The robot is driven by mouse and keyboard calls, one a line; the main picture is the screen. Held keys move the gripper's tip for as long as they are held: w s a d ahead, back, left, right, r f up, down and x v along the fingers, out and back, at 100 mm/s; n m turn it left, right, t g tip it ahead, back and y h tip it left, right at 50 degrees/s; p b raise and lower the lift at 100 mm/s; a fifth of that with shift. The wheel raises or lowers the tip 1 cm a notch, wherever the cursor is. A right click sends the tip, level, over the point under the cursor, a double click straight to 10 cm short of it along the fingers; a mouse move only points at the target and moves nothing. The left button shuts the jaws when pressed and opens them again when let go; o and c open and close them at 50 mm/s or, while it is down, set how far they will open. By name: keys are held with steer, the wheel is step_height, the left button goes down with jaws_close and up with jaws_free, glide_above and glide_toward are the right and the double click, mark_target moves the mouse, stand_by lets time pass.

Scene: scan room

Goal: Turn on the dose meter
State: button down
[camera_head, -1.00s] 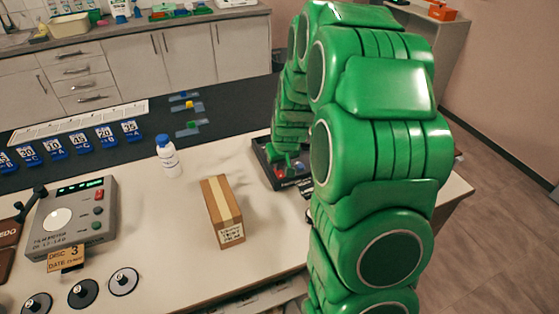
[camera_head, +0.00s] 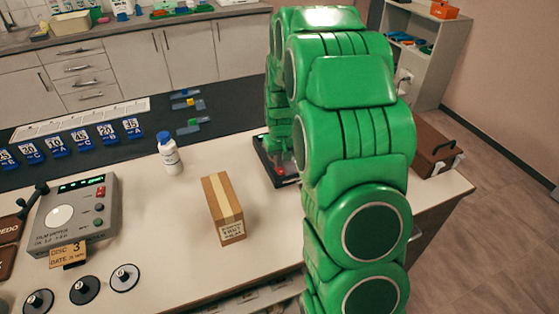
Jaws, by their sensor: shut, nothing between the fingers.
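A dark, low box with a red knob or button (camera_head: 263,164) lies at the back right of the white table, partly hidden by my green arm. It may be the dose meter, but I cannot read a name on it. My gripper (camera_head: 281,157) points down at this box, mostly hidden behind my arm. Its fingers are shut with nothing seen between them, and I cannot tell whether they touch the box. A grey device (camera_head: 75,215) with a lit green display, white dial and red and green buttons stands at the left; its printed label is hard to read.
A cardboard box (camera_head: 224,208) stands mid-table, with a white bottle with a blue cap (camera_head: 169,155) behind it. Several blue numbered tags (camera_head: 80,143) line the dark mat. Black-knobbed discs (camera_head: 84,290) lie front left. A brown case (camera_head: 433,150) sits at the right end.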

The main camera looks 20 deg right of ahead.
mark_target(282, 173)
steer(key=shift+s+a+f+g, duration=0.1)
steer(key=shift+s+f+g, duration=0.15)
steer(key=shift+f+g, duration=0.45)
steer(key=shift+s+f, duration=0.2)
steer(key=shift+f, duration=0.1)
steer(key=shift+s, duration=0.2)
steer(key=shift+s+f, duration=0.15)
steer(key=shift+s, duration=0.9)
steer(key=shift+t, duration=0.4)
steer(key=r, duration=0.2)
steer(key=w+r, duration=0.1)
steer(key=r, duration=0.3)
steer(key=shift+w+r, duration=0.3)
steer(key=shift+w, duration=0.1)
steer(key=shift+s+r+t, duration=1.6)
steer(key=shift+s+r, duration=0.05)
steer(key=shift+r, duration=3.05)
steer(key=shift+s+x, duration=0.15)
steer(key=shift+x, duration=3.35)
steer(key=shift+s+x, duration=0.1)
steer(key=shift+x, duration=3.4)
steer(key=shift+f, duration=0.1)
